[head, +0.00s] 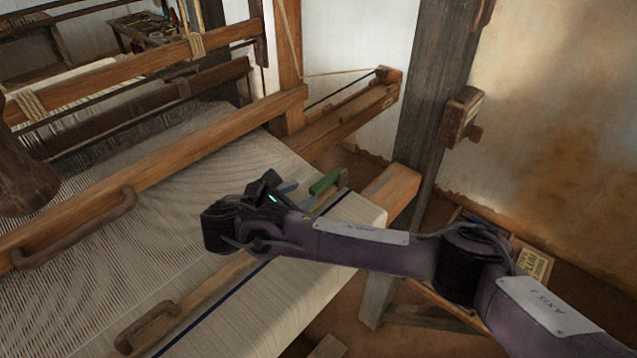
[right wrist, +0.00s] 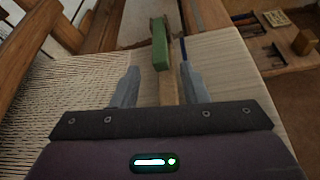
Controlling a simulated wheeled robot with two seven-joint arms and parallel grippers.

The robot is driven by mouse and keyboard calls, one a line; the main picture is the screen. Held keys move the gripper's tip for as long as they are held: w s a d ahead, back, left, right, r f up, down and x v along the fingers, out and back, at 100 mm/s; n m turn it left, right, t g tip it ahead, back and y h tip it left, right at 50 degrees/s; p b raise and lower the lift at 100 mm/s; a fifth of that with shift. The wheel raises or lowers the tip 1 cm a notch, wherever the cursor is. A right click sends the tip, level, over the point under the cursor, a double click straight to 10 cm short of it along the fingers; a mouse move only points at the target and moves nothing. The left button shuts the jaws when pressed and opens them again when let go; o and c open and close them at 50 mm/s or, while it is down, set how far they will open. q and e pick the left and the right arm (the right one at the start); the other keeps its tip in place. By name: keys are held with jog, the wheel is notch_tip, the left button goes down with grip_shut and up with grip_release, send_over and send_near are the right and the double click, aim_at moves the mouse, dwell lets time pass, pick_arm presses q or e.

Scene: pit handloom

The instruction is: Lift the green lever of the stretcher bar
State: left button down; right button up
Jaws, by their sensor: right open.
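The green lever (head: 325,181) stands out at the far right end of the stretcher bar (head: 221,285), which lies across the cloth. In the right wrist view the green lever (right wrist: 160,47) is straight ahead, on the wooden bar (right wrist: 168,90). My right gripper (head: 284,186) is open above the cloth, just left of the lever in the head view. In the right wrist view its two fingers (right wrist: 158,82) stand apart on either side of the bar, with the lever beyond the tips. I cannot tell whether they touch anything. My left gripper is not in view.
The woven cloth (head: 318,243) and warp threads (head: 60,290) spread below. A wooden beam with a handle (head: 78,231) crosses at the left. A dark post (head: 436,90) stands at the right. A tray of tools (right wrist: 262,38) lies beyond the cloth in the wrist view.

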aim_at(315, 188)
jog(key=p+x, duration=0.2)
jog(key=x, duration=0.2)
jog(key=shift+w+d, duration=0.25)
jog(key=shift+w, duration=0.05)
jog(key=shift+w+d+f, duration=0.2)
jog(key=shift+d+f, duration=0.05)
jog(key=shift+w, duration=0.1)
jog(key=c, duration=0.9)
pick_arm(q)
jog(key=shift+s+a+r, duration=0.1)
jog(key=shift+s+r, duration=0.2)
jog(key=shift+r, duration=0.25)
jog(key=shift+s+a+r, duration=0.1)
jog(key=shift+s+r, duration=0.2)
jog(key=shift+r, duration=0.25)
pick_arm(e)
grip_shut()
